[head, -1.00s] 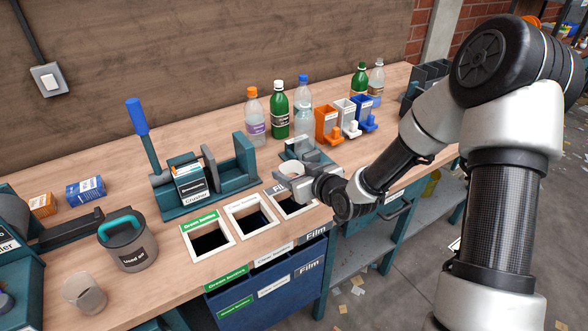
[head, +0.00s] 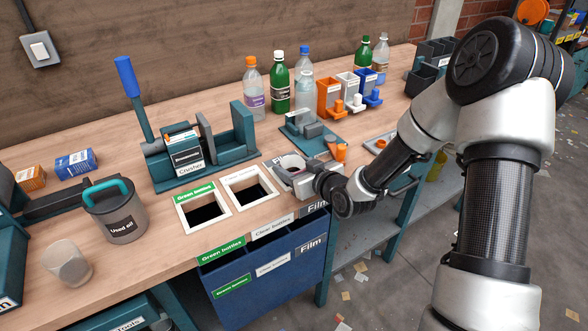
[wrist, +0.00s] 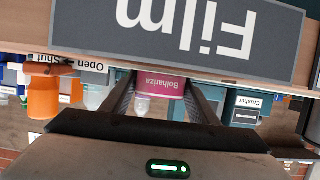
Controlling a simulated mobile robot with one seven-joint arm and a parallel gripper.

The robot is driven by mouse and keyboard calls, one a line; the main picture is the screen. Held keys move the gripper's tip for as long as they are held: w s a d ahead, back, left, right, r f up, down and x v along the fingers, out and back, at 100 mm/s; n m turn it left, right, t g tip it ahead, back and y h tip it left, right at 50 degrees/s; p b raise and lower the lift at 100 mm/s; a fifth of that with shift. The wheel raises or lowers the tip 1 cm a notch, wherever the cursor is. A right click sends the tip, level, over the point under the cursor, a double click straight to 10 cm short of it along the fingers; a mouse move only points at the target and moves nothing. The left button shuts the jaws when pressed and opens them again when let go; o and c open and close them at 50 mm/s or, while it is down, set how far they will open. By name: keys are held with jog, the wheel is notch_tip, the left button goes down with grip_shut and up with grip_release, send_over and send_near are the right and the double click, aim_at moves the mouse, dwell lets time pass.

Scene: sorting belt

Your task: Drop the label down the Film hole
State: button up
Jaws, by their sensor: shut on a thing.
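The label, a pink sleeve, is held between the two fingers of my gripper (head: 290,171). In the wrist view the label (wrist: 160,85) shows "Bolhariza" upside down between the fingertips. In the head view the label (head: 291,161) shows as a small pale ring at the fingertips. My gripper is over the place of the Film hole, the right one of the row. The hole's opening is hidden by my gripper. Only a bit of its back sign (head: 279,160) shows. The Film sign (wrist: 210,30) fills the top of the wrist view.
The Green bottles hole (head: 203,210) and the Clear bottles hole (head: 248,190) lie to the left. A crusher (head: 182,160) and several bottles (head: 281,92) stand behind. The blue bin (head: 270,275) sits below the bench edge. A teal press (head: 310,132) is close behind my gripper.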

jog(key=shift+s+d+f, duration=0.15)
jog(key=shift+s+f, duration=0.05)
jog(key=shift+f, duration=0.35)
jog(key=shift+s+d+f, duration=0.1)
jog(key=shift+s+f, duration=0.05)
jog(key=shift+f, duration=0.4)
jog(key=o, duration=0.9)
jog(key=shift+w+r+p+v, duration=0.1)
jog(key=shift+r+p+v, duration=0.25)
jog(key=shift+p+v, duration=2.1)
jog(key=shift+w+r+p+v, duration=0.15)
jog(key=shift+r+p+v, duration=0.2)
jog(key=shift+p+v, duration=2.1)
jog(key=shift+w+r+p+v, duration=0.1)
jog(key=shift+r+p+v, duration=0.65)
jog(key=shift+v, duration=3.05)
jog(key=shift+a+f+p, duration=0.15)
jog(key=shift+f+p, duration=0.2)
jog(key=shift+f, duration=0.05)
